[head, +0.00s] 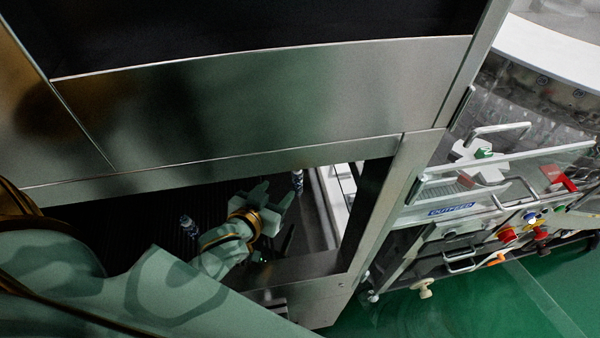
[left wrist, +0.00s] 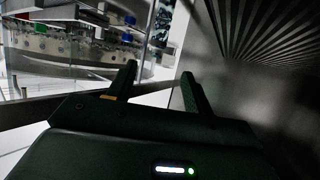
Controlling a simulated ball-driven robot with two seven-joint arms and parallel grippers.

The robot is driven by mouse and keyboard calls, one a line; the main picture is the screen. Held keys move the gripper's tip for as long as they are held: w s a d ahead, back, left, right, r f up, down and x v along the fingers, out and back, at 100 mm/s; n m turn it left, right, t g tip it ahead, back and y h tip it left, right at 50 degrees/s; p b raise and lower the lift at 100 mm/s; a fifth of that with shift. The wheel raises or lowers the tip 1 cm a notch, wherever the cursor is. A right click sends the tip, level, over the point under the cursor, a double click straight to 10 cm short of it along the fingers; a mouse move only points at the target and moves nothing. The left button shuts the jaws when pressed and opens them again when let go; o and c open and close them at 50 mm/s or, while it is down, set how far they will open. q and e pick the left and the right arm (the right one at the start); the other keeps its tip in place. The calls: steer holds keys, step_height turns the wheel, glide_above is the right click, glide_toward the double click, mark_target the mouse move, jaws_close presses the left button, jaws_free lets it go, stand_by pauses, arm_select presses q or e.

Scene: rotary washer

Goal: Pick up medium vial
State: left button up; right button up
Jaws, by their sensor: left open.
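A small vial with blue and white parts (head: 297,181) is inside the opening of the metal cabinet, just past my left gripper. A second similar vial (head: 187,226) is further left, beside my left wrist. I cannot tell from size which one is the medium vial. My left gripper (head: 276,190) reaches into the opening, its fingers apart and pointing toward the first vial. In the left wrist view the open fingers (left wrist: 157,84) hold nothing, and I cannot make out a vial clearly between them. My right gripper is not in view.
The steel cabinet panel (head: 270,105) hangs over the opening, and a metal post (head: 385,210) bounds its right side. A dark ribbed floor (head: 225,195) lies inside. A rotary machine with knobs and handles (head: 500,190) stands at the right. It also shows in the left wrist view (left wrist: 60,45).

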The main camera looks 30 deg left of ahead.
mark_target(295, 175)
arm_select(q)
steer(key=x, duration=0.5)
steer(key=shift+b, duration=0.3)
steer(key=x, duration=0.3)
steer(key=b+x, duration=0.1)
steer(key=x, duration=0.1)
steer(key=shift+w+d+r, duration=0.15)
steer(key=shift+w+r, duration=0.05)
steer(key=shift+w, duration=0.1)
steer(key=shift+r, duration=0.1)
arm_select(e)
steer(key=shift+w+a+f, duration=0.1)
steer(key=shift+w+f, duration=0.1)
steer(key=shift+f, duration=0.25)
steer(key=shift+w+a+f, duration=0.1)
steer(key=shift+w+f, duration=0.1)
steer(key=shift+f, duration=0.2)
arm_select(q)
steer(key=c, duration=1)
